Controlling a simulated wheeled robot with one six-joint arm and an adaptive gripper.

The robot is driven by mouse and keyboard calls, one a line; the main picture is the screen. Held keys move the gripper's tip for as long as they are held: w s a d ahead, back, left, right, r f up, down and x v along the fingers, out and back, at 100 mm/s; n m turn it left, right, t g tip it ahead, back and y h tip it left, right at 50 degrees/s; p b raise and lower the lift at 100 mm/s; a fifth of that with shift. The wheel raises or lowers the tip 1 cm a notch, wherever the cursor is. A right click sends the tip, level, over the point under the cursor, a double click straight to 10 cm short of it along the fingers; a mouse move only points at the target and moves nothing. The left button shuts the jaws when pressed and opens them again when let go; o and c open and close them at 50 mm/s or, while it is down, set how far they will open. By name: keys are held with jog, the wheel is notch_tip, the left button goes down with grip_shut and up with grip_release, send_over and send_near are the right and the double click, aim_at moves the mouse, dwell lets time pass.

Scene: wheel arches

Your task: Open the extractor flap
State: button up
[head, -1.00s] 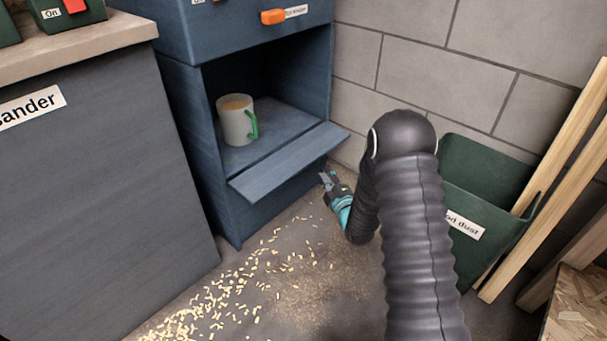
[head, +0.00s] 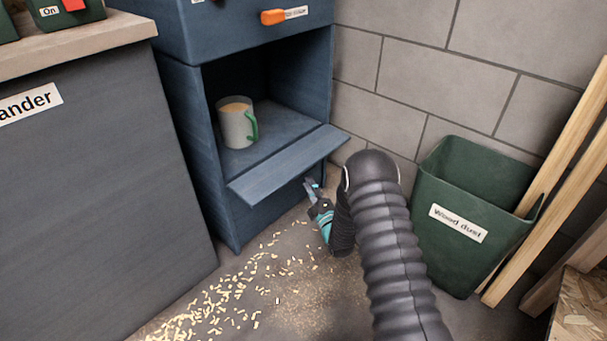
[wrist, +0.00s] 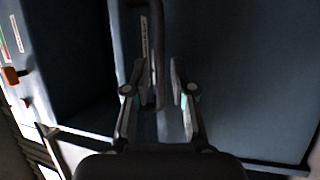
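The blue cabinet (head: 175,120) has an open compartment. A tilted blue flap board (head: 285,168) sticks out from the compartment's lower front edge. My gripper (head: 314,187) is low in front of the cabinet, near the board's right end. In the wrist view my gripper (wrist: 160,82) has its two fingers apart. A dark bar handle (wrist: 157,45) runs down between them, close to the left finger, with a small gap on the right. A label strip too small to read lies beside the bar. Whether the fingers touch the bar is unclear.
A mug (head: 237,122) with a green handle stands in the compartment. An orange handle (head: 273,17) is above it. A green wood dust bin (head: 465,260) and leaning planks (head: 560,170) stand at right. Wood chips (head: 215,310) lie on the floor.

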aim_at(295, 164)
jog(key=x, duration=0.5)
jog(key=shift+w+a+r, duration=0.1)
jog(key=shift+w+a, duration=0.1)
jog(key=shift+w, duration=0.15)
grip_shut()
